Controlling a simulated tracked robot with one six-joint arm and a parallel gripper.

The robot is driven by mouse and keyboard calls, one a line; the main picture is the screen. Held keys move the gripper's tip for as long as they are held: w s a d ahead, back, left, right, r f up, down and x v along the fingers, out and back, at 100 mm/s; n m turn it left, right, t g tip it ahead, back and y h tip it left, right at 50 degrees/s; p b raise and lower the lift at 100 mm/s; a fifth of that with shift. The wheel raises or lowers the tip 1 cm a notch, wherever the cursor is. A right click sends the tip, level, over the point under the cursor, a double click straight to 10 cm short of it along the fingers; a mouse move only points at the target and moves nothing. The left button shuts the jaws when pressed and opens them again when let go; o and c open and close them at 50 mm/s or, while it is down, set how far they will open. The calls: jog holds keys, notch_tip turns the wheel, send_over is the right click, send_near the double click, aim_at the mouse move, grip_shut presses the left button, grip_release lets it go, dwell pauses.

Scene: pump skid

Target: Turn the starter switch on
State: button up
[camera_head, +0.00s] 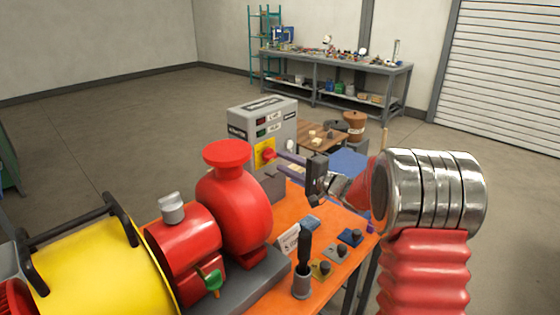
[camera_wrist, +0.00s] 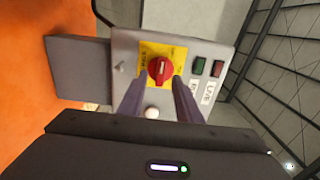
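The starter switch is a red rotary knob (camera_head: 267,155) on a yellow plate, on the front of a grey control box (camera_head: 262,112). In the wrist view the knob (camera_wrist: 160,69) has a pale mark along its grip. My gripper (camera_head: 281,162) points left at the knob in the head view, its tips just short of it or beside it. In the wrist view my gripper (camera_wrist: 158,88) is open, with one finger on each side below the knob. No contact with the knob can be made out.
A green and a dark red indicator (camera_wrist: 219,68) sit beside the switch. The red pump (camera_head: 235,205) stands close left of my gripper. A black-handled tool in a grey cup (camera_head: 302,282) and small blocks stand on the orange bench (camera_head: 290,212).

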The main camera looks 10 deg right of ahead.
aim_at(270, 156)
jog(key=shift+x, duration=1.45)
grip_shut()
jog(key=shift+d+f, duration=0.1)
